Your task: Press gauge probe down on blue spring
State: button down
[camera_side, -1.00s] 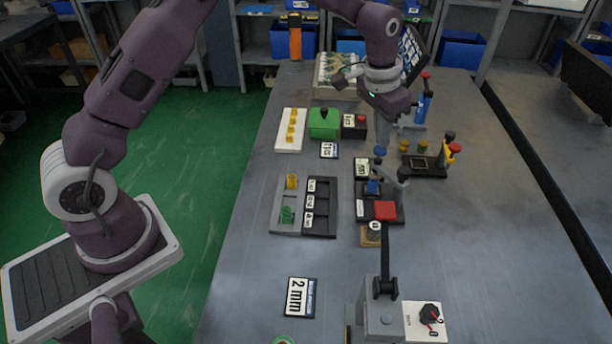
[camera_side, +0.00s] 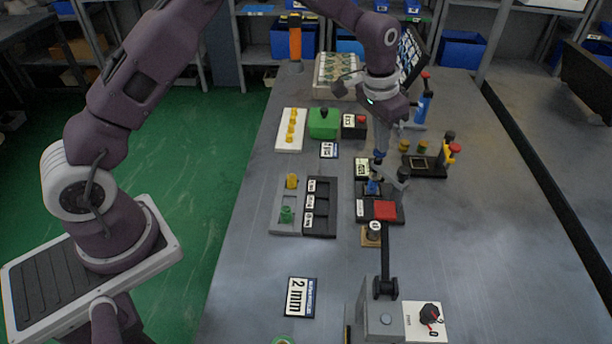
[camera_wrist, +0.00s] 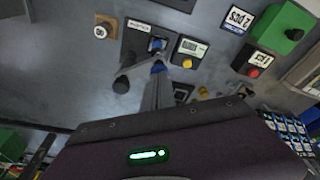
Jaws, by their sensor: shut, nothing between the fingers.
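The gauge station has a black base (camera_side: 392,214) with a red pad (camera_side: 385,210) and a dark post (camera_side: 403,175). A blue spring (camera_side: 372,187) stands on it; a blue part also shows there in the wrist view (camera_wrist: 156,45). A small blue cap (camera_side: 379,154), apparently the top of the gauge probe, is above the spring. In the wrist view, a blue cap (camera_wrist: 158,67) shows right at the fingertips. My gripper (camera_side: 380,148) is shut and points down at this cap, touching or very close. The probe's lower end and its contact with the spring are hidden.
A tray with yellow and green pieces (camera_side: 285,224) and a black labelled tray (camera_side: 319,224) lie left. A lever device (camera_side: 385,288) stands in front. A green box (camera_side: 323,123) and a clamp fixture (camera_side: 430,163) are behind.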

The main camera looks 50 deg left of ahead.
jog(key=shift+f, duration=0.4)
dwell(0.5)
jog(key=shift+w+v, duration=0.25)
jog(key=shift+v, duration=1)
jog(key=shift+r, duration=0.15)
jog(key=s+a+r+n+t, duration=0.1)
jog(key=s+a+r, duration=0.2)
jog(key=s+r, duration=1.1)
jog(key=s+a+r+n+t, duration=0.1)
jog(key=s+a+n+t, duration=0.1)
jog(key=s, duration=2)
jog(key=shift+s+a+r+y, duration=0.25)
jog(key=shift+s+r+y, duration=0.05)
jog(key=shift+s, duration=0.1)
